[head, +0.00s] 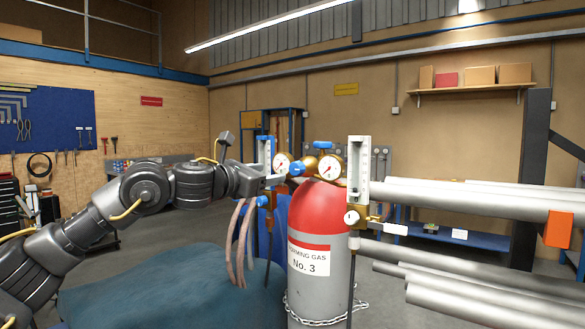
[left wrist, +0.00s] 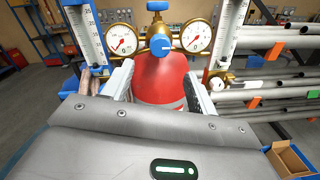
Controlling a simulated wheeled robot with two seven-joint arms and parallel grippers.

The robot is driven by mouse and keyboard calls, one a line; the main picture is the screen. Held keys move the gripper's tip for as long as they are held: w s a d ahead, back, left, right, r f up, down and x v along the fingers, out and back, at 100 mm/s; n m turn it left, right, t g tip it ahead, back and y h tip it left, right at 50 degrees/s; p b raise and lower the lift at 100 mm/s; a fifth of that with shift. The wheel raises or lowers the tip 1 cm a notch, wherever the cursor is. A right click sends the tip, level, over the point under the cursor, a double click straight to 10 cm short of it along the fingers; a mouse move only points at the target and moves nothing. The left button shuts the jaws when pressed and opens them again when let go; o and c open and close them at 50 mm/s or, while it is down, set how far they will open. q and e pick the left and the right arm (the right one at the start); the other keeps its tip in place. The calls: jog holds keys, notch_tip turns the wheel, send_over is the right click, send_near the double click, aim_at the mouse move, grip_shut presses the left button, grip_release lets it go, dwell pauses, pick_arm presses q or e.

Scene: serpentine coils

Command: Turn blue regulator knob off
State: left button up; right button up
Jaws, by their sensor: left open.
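The blue regulator knob (left wrist: 160,45) is on the brass regulator (left wrist: 160,28), between two round gauges (left wrist: 122,39) (left wrist: 196,37). A short white mark on the knob points right in the left wrist view. In the head view the knob (head: 297,168) sits in front of the red-topped gas cylinder (head: 317,200). My left gripper (head: 276,180) is open and empty, close to the knob. In the left wrist view its two fingers (left wrist: 160,76) are spread to either side, with the knob beyond and between them. Contact with the knob is not visible. My right gripper is out of view.
White flow tubes (head: 357,165) (head: 265,155) stand on both sides of the regulator. A blue cap (head: 323,145) tops it. Hoses (head: 240,240) hang at left. Metal pipes (head: 470,200) lie on a rack at right. A chain (head: 318,320) circles the cylinder.

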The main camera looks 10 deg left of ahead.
aim_at(294, 169)
pick_arm(q)
jog(key=p+x, duration=0.5)
jog(key=x, duration=0.6)
jog(key=shift+p, duration=0.3)
jog(key=shift+f, duration=0.1)
jog(key=c, duration=1)
